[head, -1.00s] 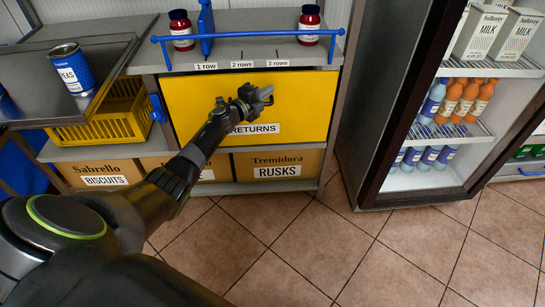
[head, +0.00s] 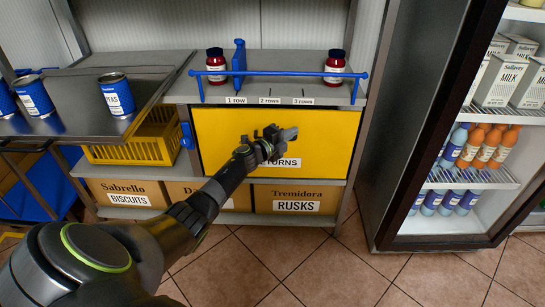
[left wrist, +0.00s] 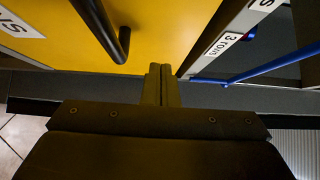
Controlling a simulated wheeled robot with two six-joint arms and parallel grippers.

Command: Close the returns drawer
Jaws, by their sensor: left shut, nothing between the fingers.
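The returns drawer (head: 225,145) has a yellow front with a white RETURNS label, below the grey shelf with row labels. Its front looks about flush with the frame; I cannot tell whether a small gap is left. My left gripper (head: 288,134) is shut and empty in front of the upper middle of the drawer, covering part of the label. In the left wrist view its fingers (left wrist: 160,84) are together near the yellow front (left wrist: 165,25), beside a dark bar (left wrist: 105,30) that looks like the handle. Contact cannot be told. My right gripper is not in view.
Red jars (head: 335,68) stand behind a blue rail (head: 280,74) above the drawer. A yellow crate (head: 130,150) is left of it and cardboard boxes (head: 295,190) are below. A fridge (head: 385,130) stands at right. The tiled floor in front is clear.

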